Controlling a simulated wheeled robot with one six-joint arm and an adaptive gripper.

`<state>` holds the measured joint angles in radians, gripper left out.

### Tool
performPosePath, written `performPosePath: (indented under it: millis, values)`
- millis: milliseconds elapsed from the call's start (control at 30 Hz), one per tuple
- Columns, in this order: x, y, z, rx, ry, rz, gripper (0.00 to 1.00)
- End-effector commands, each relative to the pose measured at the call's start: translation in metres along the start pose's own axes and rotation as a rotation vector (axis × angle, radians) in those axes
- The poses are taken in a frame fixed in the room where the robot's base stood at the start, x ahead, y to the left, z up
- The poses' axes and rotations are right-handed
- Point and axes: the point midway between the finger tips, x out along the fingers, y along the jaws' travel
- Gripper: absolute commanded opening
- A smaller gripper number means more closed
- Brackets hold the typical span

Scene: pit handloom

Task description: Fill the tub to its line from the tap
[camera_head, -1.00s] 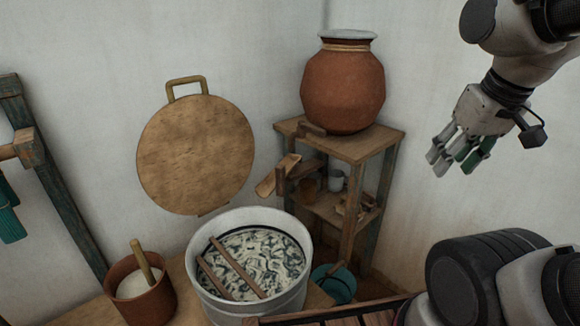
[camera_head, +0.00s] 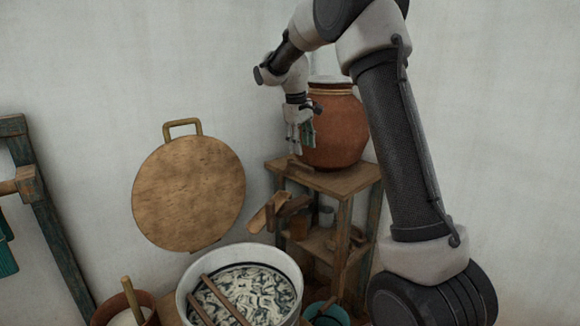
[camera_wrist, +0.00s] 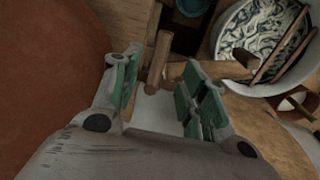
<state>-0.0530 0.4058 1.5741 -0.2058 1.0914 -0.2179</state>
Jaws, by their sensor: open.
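The large white tub (camera_head: 187,292) stands at the bottom of the head view, with a pale-and-dark swirled surface inside and two wooden sticks across it. It also shows at the upper right of the wrist view (camera_wrist: 304,73). A brown clay pot (camera_head: 343,130) stands on a wooden stand. A wooden bar, apparently the tap (camera_head: 299,164), sticks out low beside the pot. In the wrist view this bar (camera_wrist: 158,58) lies between my fingers, with gaps visible. My gripper (camera_head: 300,150) is open, pointing down beside the pot. I cannot make out any flow.
The pot (camera_wrist: 40,70) is close on the left in the wrist view. Below the stand's top (camera_head: 347,183), a wooden spout-like piece (camera_head: 268,214) slants towards the tub. A teal bucket (camera_head: 326,313) and brown pot (camera_head: 143,301) flank the tub. A round board (camera_head: 188,195) is on the wall.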

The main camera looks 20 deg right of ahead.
Motion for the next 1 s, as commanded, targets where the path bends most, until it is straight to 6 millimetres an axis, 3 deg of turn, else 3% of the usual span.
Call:
performPosePath:
  millis: [500, 867, 1000]
  values:
    - [0.072, -0.001, 0.006, -0.032, -0.016, -0.002, 0.43]
    - [0.079, -0.001, 0.005, -0.031, -0.013, -0.001, 0.43]
    - [0.079, -0.001, 0.005, -0.031, -0.013, -0.002, 0.19]
